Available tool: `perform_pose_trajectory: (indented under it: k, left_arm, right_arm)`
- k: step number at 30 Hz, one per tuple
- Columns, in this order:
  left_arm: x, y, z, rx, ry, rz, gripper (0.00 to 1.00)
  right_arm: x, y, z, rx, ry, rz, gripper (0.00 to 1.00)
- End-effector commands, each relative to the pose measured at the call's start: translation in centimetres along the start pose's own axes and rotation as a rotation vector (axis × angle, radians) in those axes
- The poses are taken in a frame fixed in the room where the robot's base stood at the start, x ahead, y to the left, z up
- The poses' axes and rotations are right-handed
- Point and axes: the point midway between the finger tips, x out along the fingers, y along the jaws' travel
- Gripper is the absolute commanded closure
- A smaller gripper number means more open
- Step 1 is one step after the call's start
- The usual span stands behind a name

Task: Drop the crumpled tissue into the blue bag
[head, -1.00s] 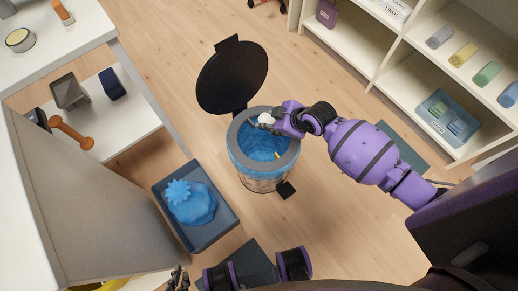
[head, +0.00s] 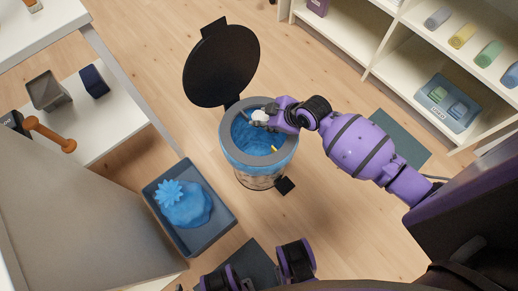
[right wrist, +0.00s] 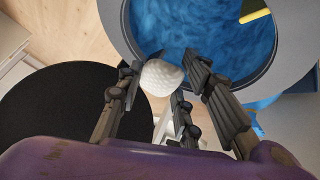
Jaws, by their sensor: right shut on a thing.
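The crumpled tissue (head: 260,116) is a small white ball held in my right gripper (head: 268,118). In the right wrist view the tissue (right wrist: 161,78) sits between the fingertips of the right gripper (right wrist: 165,85), which is shut on it. The blue bag (head: 250,138) lines an open round bin with a grey rim (head: 226,146). The tissue is at the inner upper part of the bin's opening in the head view. The bag (right wrist: 195,30) also shows beyond the fingers in the right wrist view. My left gripper is not visible; only parts of its arm show at the bottom.
The bin's black lid (head: 222,66) stands open behind it. A yellow item (head: 274,149) shows inside the bag. A dark tray (head: 214,236) with a tied blue bundle (head: 187,205) is at the left. White shelves (head: 385,85) stand at the upper right.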

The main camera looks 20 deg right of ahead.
Motion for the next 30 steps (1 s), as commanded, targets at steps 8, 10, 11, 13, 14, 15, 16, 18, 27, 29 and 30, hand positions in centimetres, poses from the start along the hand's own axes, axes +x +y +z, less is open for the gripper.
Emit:
perform_pose_trajectory:
  k: [8, 10, 11, 13, 14, 15, 16, 18, 27, 29, 30]
  left_arm:
    - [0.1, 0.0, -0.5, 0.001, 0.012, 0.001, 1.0]
    - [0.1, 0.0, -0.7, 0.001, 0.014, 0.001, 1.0]
    - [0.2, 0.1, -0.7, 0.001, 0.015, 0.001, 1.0]
    - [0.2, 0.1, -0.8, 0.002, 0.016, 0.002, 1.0]
    - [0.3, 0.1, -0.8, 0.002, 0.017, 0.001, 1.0]
    - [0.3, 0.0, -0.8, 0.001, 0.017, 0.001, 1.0]
    - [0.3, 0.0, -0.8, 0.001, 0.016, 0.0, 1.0]
    - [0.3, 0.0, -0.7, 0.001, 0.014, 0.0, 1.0]
    - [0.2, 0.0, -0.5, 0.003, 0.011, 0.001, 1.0]
    - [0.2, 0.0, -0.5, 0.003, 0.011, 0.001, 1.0]
    - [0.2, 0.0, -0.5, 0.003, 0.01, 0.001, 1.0]
  right_arm:
    - [0.0, 0.0, 0.0, 0.0, 0.0, 0.0, 0.45]
    - [0.0, 0.0, 0.0, 0.0, 0.0, 0.0, 0.45]
    - [0.0, 0.0, 0.0, 0.0, 0.0, 0.0, 0.45]
    - [0.0, 0.0, 0.0, 0.0, 0.0, 0.0, 0.45]
    - [0.0, 0.0, 0.0, 0.0, 0.0, 0.0, 0.45]
    - [-0.1, 0.0, 0.0, 0.0, 0.0, 0.0, 0.45]
    - [-0.1, 0.0, 0.0, 0.0, 0.0, 0.0, 0.45]
    - [-0.5, 0.0, 0.1, -0.001, -0.001, 0.0, 0.45]
    - [-6.1, 0.0, 0.1, -0.004, -0.001, 0.001, 0.45]
    - [-7.4, -0.1, 0.1, -0.003, -0.002, -0.001, 0.45]
    - [-8.2, 0.0, 0.1, -0.004, -0.001, 0.0, 0.45]
